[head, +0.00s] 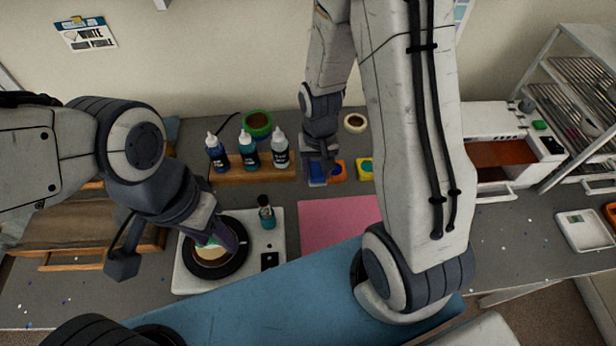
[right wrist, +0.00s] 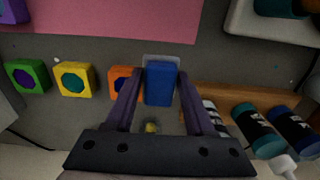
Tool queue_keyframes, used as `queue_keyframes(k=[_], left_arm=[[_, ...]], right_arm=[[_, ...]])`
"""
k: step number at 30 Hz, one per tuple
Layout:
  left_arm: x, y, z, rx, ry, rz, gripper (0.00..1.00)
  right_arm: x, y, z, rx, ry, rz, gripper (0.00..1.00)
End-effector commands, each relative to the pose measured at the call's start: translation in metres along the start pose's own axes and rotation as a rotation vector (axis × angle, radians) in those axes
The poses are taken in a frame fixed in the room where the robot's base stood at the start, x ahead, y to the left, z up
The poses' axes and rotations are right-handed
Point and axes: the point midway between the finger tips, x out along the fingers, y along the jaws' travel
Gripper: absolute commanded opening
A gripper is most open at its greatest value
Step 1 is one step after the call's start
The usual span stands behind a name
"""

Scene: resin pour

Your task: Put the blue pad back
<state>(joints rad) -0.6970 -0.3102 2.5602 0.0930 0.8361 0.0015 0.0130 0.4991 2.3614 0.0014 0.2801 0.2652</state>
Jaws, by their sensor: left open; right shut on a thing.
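The blue pad (right wrist: 160,84) is between the fingers of my right gripper (right wrist: 155,95), which is shut on it. In the head view the blue pad (head: 317,172) shows below my right gripper (head: 319,158), left of the orange pad (head: 339,171). A pale edge (right wrist: 161,59) shows just beyond the pad in the right wrist view. I cannot tell whether the pad touches the counter. My left gripper (head: 222,241) is open over a pale round piece (head: 209,252) on the black turntable (head: 213,272); its fingertips are partly hidden.
A yellow pad (head: 364,168) and a green pad (right wrist: 27,76) continue the row. Several bottles (head: 250,150) stand on a wooden rack (head: 262,171) to the left. A pink mat (head: 335,220) lies in front. A green tape roll (head: 257,124) is behind the bottles.

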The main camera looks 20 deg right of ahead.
Motion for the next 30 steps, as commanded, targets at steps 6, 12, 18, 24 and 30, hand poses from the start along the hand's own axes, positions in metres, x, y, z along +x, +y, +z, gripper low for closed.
queue_keyframes(k=[6, 12, 18, 24, 30], left_arm=[[-0.006, 0.001, 0.0, -0.001, 0.0, 0.0, 0.5], [-0.012, 0.001, -0.001, -0.001, 0.0, 0.0, 0.5], [-0.015, 0.001, -0.001, -0.001, 0.0, 0.0, 0.5], [-0.015, 0.001, -0.001, -0.001, 0.0, 0.0, 0.5], [-0.011, 0.001, -0.001, -0.001, 0.0, 0.0, 0.5]], right_arm=[[0.013, -0.02, -0.009, 0.0, -0.001, 0.0, 0.0], [0.035, -0.02, -0.008, 0.001, -0.005, 0.002, 0.0], [0.053, -0.021, -0.009, 0.001, 0.0, 0.0, 0.0], [0.054, -0.021, -0.009, 0.001, 0.001, 0.0, 0.0], [0.059, -0.02, -0.009, 0.0, 0.001, 0.0, 0.0]])
